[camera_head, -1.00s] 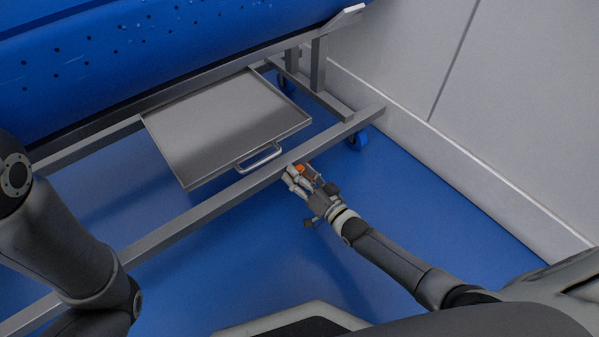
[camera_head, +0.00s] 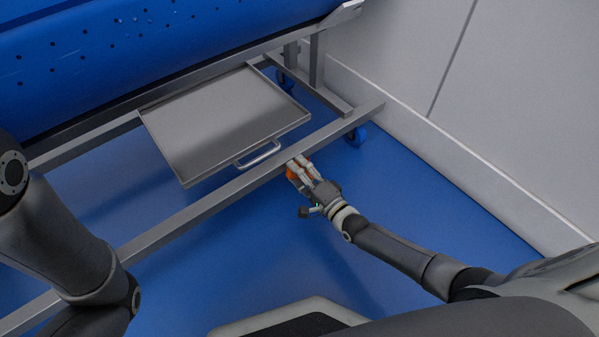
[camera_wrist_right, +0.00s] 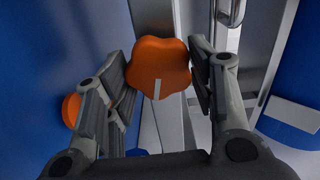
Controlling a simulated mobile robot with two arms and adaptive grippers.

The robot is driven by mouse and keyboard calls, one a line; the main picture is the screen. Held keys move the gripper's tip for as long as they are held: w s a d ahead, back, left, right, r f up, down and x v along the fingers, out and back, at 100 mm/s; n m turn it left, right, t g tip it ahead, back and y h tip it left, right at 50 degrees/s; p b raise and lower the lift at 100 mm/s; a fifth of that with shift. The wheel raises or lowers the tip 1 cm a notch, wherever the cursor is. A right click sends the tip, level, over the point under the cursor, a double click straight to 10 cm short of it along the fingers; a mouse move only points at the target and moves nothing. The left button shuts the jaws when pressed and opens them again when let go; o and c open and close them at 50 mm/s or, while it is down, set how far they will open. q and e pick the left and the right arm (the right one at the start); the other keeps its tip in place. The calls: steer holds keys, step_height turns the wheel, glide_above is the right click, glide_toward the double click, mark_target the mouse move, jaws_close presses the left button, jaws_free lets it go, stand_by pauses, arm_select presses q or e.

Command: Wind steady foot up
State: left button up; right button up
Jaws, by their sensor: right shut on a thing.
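The steady foot shows as an orange lobed knob (camera_wrist_right: 160,65) with a pale mark on its face, between the fingers in the right wrist view. My right gripper (camera_wrist_right: 163,80) is shut on this knob, with a finger pad at each side. In the head view my right gripper (camera_head: 299,170) is low beside the front rail of the carrier, and a little orange (camera_head: 291,174) shows at its fingers. The rest of the foot below the knob is mostly hidden. My left arm is at the left edge of the head view; its gripper is out of sight.
The front rail (camera_head: 205,206) of the grey frame runs past the gripper. A metal tray (camera_head: 222,118) with a handle (camera_head: 259,156) sits behind it. A blue caster (camera_head: 356,136) stands near the wall. Another orange piece (camera_wrist_right: 72,110) lies left of the knob. Blue floor is clear in front.

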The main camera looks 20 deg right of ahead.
steer(key=shift+f+m, duration=0.1)
steer(key=shift+m, duration=0.6)
steer(key=o, duration=1)
steer(key=v, duration=1.2)
